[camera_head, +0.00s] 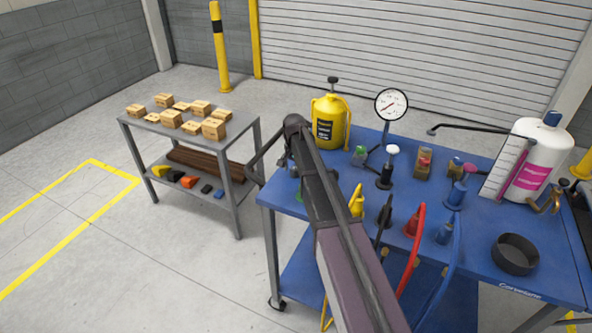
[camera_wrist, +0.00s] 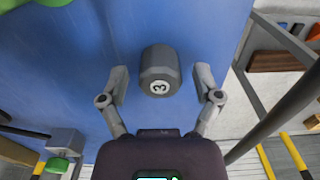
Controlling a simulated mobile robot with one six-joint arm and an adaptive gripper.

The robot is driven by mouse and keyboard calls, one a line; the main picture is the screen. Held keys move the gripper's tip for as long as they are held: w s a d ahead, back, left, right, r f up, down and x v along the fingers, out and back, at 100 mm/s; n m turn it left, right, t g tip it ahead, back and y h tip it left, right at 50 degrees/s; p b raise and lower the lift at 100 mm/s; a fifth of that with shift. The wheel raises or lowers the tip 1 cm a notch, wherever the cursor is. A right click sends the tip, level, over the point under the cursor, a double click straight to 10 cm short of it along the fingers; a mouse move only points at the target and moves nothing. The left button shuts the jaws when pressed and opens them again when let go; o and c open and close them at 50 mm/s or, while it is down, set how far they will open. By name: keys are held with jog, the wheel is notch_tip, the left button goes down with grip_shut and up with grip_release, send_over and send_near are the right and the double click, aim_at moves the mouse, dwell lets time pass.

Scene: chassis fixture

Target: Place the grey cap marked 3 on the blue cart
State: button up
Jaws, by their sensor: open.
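The grey cap marked 3 (camera_wrist: 159,62) shows in the wrist view against the blue top of the cart (camera_wrist: 190,25), with its number facing my camera. My gripper (camera_wrist: 161,80) is open, with one finger on each side of the cap and a visible gap on both sides. The cap appears to rest on the blue top, though its contact edge is not clear. In the head view the blue cart (camera_head: 330,208) fills the right side. My own arm covers its left edge there, so I cannot make out the cap or my fingertips.
A yellow bottle (camera_head: 330,122), a dial gauge (camera_head: 391,104), a black ring-shaped dish (camera_head: 515,254) and a white cylinder (camera_head: 540,160) stand on the cart, with several small fittings and hoses. A grey side table (camera_head: 240,128) holds several cardboard boxes. A green part (camera_wrist: 57,165) is near the wrist view's lower left.

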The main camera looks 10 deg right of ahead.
aim_at(295, 168)
notch_tip(295, 168, up, 12)
jog(key=p, duration=1.1)
jog(key=shift+p, duration=0.4)
jog(key=shift+s, duration=0.1)
jog(key=s+n, duration=0.7)
jog(key=s, duration=2.1)
jog(key=shift+s+d, duration=0.2)
jog(key=shift+s, duration=0.2)
jog(key=shift+d, duration=0.1)
